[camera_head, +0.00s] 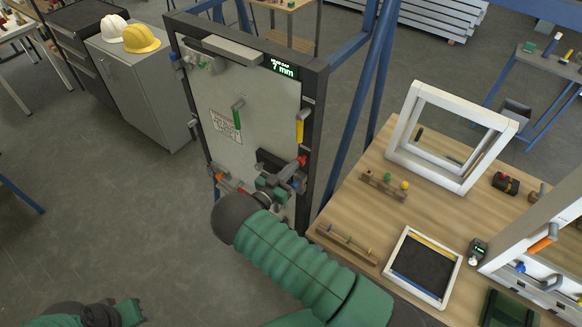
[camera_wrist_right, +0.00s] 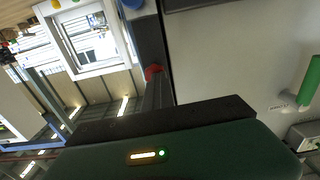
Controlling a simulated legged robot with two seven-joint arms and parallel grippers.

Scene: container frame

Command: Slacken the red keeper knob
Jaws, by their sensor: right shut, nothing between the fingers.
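The red keeper knob (camera_head: 302,160) sits on the right edge of the framed grey panel (camera_head: 225,95), below a yellow handle (camera_head: 299,130). It also shows as a small red shape in the right wrist view (camera_wrist_right: 153,72). My right gripper (camera_head: 284,168) is shut and empty in front of the panel's lower right, just left of the knob. I cannot tell whether it touches the knob. My right arm hides the panel's lower corner. My left gripper (camera_head: 128,312) shows only partly at the bottom left, low over the floor, and its jaws are unclear.
A green handle (camera_head: 237,115) sticks out of the panel's middle; an orange-red one (camera_head: 221,178) is at its lower left. A display (camera_head: 283,68) reads 7 mm. A wooden table (camera_head: 365,225) with a white window frame (camera_head: 398,158) stands close on the right.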

